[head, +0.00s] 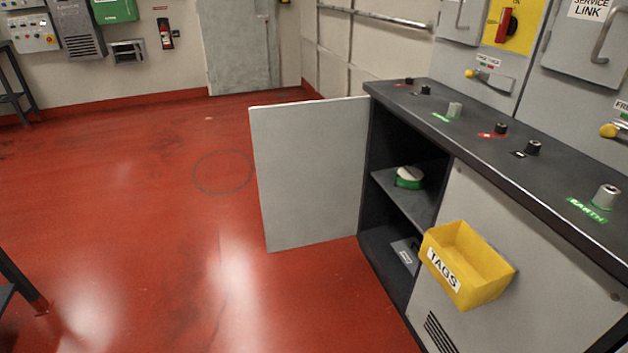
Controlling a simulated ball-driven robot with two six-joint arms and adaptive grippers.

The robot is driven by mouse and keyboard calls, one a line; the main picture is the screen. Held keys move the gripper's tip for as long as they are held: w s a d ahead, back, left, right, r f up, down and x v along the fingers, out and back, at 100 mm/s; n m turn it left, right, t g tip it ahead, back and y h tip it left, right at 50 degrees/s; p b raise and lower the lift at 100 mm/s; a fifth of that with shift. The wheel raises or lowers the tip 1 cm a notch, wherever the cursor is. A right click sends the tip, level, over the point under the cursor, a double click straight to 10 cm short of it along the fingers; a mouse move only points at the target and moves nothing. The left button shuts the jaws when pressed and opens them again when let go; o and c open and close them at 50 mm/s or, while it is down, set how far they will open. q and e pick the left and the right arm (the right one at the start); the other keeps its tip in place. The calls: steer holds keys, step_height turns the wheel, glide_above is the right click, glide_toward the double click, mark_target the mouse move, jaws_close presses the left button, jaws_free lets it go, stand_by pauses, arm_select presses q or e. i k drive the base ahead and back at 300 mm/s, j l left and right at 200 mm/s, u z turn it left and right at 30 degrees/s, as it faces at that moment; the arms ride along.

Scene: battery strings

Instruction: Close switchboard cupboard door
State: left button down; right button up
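The cupboard door (308,178) is a flat light grey panel. It stands wide open, swung out to the left from the left front edge of the dark switchboard cupboard (365,170). The open cupboard shows a shelf (405,197) with a round green and white object (409,177) on it. A grey item with a pale label (404,251) lies in the lower compartment. No handle shows on the visible face of the door. Neither of my grippers is in the head view.
A yellow TAGS bin (467,264) juts out from the fixed grey panel right of the opening. The dark counter (480,135) carries several knobs and posts. Red floor (170,230) left of the door is clear. A dark frame leg (22,288) stands at lower left.

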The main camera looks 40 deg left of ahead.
mark_target(309, 156)
steer(key=j+z, duration=0.15)
steer(key=j, duration=0.55)
steer(key=i+j+z, duration=0.2)
steer(key=j, duration=0.45)
steer(key=k+j+z, duration=0.15)
steer(key=j, duration=0.55)
steer(key=j+z, duration=0.15)
steer(key=j, duration=0.5)
steer(key=k+j+z, duration=0.15)
steer(key=j, duration=0.55)
